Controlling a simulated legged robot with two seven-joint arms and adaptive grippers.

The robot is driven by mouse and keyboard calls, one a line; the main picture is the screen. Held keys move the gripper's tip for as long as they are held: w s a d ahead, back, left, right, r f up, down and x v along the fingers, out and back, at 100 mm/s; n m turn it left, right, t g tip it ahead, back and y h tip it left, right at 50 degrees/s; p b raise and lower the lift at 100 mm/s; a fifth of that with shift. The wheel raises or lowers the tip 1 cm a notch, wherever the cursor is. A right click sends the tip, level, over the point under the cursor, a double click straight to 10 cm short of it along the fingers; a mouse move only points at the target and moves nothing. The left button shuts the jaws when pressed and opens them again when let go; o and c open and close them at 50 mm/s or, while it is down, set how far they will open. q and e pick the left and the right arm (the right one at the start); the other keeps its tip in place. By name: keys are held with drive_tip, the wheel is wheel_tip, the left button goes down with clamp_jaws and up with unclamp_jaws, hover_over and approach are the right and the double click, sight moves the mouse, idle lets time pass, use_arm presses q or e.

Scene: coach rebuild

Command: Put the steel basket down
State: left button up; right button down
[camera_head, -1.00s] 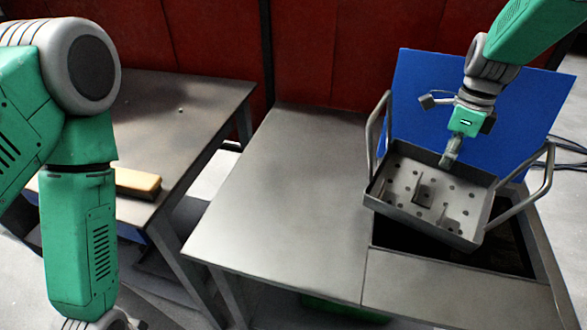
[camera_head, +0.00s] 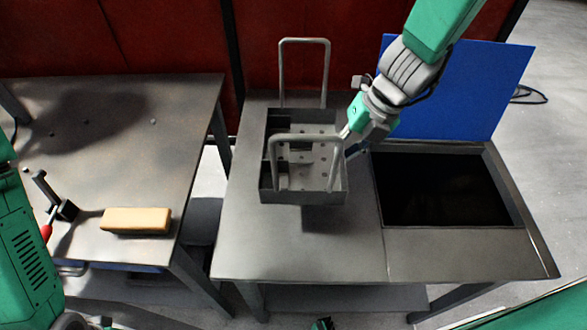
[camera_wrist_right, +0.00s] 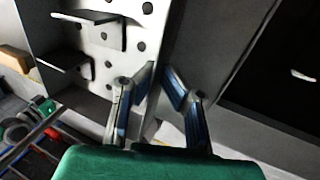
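The steel basket (camera_head: 305,191) is an open grey tray with a perforated floor, dividers and two tall loop handles. In the head view it is level over the left part of the steel table (camera_head: 300,252), left of the dark opening. A shadow lies in front of it; I cannot tell whether it touches the table. My right gripper (camera_head: 346,150) is at the basket's right side. In the right wrist view the basket (camera_wrist_right: 95,45) lies at left, and my right gripper's fingers (camera_wrist_right: 158,80) close on its side wall.
The dark rectangular opening (camera_head: 445,190) is on the right, with a blue panel (camera_head: 470,90) behind it. The left table (camera_head: 130,130) holds a tan block (camera_head: 136,221) and a red-handled clamp (camera_head: 47,230). The steel table's front left is clear.

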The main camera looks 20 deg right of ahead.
drive_tip(key=f, duration=0.2)
drive_tip(key=f+b, duration=0.2)
drive_tip(key=f, duration=0.1)
drive_tip(key=shift+d+f, duration=0.25)
drive_tip(key=shift+f, duration=0.1)
drive_tip(key=shift+a+f+b, duration=0.4)
drive_tip(key=shift+a+f, duration=0.1)
drive_tip(key=shift+f, duration=0.2)
drive_tip(key=shift+d+b+x, duration=0.2)
drive_tip(key=shift+b+x, duration=0.3)
drive_tip(key=shift+x, duration=0.65)
drive_tip(key=shift+s+d+f, duration=0.1)
drive_tip(key=shift+f, duration=0.2)
drive_tip(key=shift+d, duration=0.4)
drive_tip(key=c, duration=1.7)
unclamp_jaws()
drive_tip(key=shift+a, duration=0.3)
drive_tip(key=shift+r, duration=0.2)
drive_tip(key=shift+p+v, duration=2.05)
drive_tip(key=shift+v, duration=3.85)
drive_tip(key=shift+d+f, duration=0.1)
drive_tip(key=shift+d, duration=0.2)
drive_tip(key=shift+s, duration=0.15)
